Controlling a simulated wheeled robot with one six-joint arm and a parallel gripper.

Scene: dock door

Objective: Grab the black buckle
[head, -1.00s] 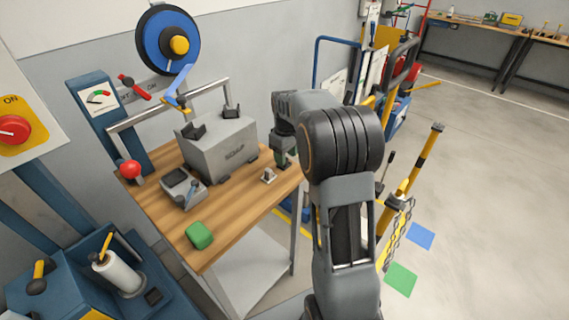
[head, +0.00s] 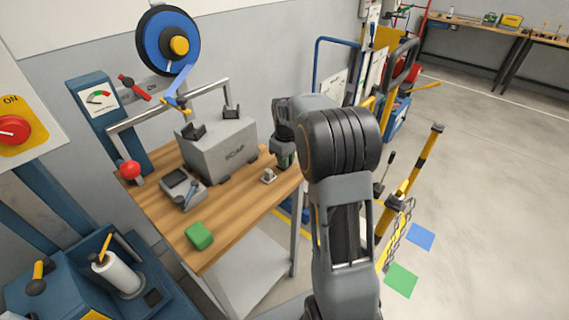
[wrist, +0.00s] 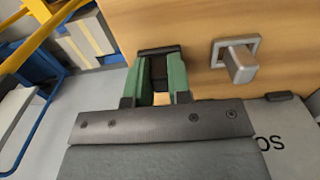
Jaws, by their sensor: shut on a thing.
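My gripper (wrist: 160,82) shows in the wrist view with two green fingers over the wooden bench top. It is shut on the black buckle (wrist: 159,67), a small dark piece between the fingers near their tips. Its upper edge shows just past the fingertips; the rest is partly hidden by the fingers. In the head view my gripper (head: 284,160) is low over the far right edge of the bench, right of the grey box, and my arm partly covers it. The buckle cannot be made out there.
A grey metal fitting with a square peg (head: 268,176) stands close to my gripper on the wooden bench (head: 235,215). A large grey box (head: 225,153), a small grey device (head: 183,188) and a green block (head: 199,236) are also on it. A yellow-black post (head: 426,160) stands right of my arm.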

